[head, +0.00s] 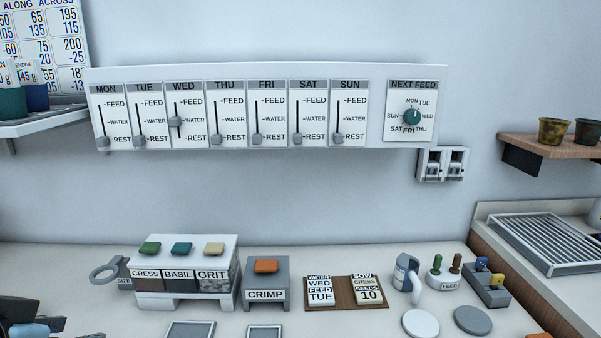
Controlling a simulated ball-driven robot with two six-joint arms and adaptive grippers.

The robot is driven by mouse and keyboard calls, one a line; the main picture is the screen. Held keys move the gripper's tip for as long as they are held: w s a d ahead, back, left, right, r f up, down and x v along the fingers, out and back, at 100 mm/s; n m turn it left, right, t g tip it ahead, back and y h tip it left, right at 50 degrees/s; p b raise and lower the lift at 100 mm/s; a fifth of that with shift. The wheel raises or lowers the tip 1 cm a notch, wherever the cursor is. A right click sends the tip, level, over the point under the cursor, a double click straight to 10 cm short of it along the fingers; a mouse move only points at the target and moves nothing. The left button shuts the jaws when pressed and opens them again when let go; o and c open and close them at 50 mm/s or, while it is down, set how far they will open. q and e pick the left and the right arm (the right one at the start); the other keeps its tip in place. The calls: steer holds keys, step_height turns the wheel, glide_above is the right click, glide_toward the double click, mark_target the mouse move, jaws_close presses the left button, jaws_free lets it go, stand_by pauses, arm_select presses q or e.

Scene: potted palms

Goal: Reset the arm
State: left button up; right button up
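My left gripper (45,323) is only partly in view at the bottom left corner, as dark parts low over the counter. A light blue piece (28,330) shows among these parts, and I cannot tell whether it is part of the gripper or something in it. The frame's edge cuts the gripper off, so I cannot tell whether it is open or shut. It is left of the white dispenser and appears apart from it. My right gripper is not in view.
A white dispenser (228,243) with several coloured buttons, a grey CRIMP box (266,275) and a brown card board (343,290) stand on the counter. A slider panel (240,72) hangs on the wall. A drying rack (560,245) is at right.

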arm_select(q)
steer(key=s+d+f+m+g, duration=0.1)
steer(key=s+f+g, duration=0.15)
steer(key=s, duration=0.45)
steer(key=s+d+f+g, duration=0.1)
steer(key=s+f+g, duration=0.15)
steer(key=s, duration=0.35)
steer(key=s+a+f+g+b, duration=0.15)
steer(key=f+b, duration=0.35)
steer(key=f, duration=1.4)
steer(key=s+a+f+b, duration=0.15)
steer(key=f+b, duration=0.35)
steer(key=f, duration=1.3)
steer(key=s+f+g+b, duration=0.1)
steer(key=s+f+b, duration=0.5)
steer(key=s+f, duration=1.2)
step_height(320, 180, down, 4)
steer(key=shift+s+a+f+h+b, duration=0.1)
steer(key=shift+s+a+h+b, duration=0.1)
steer(key=shift+a+h+b, duration=0.15)
steer(key=shift+g, duration=0.25)
stand_by(0.4)
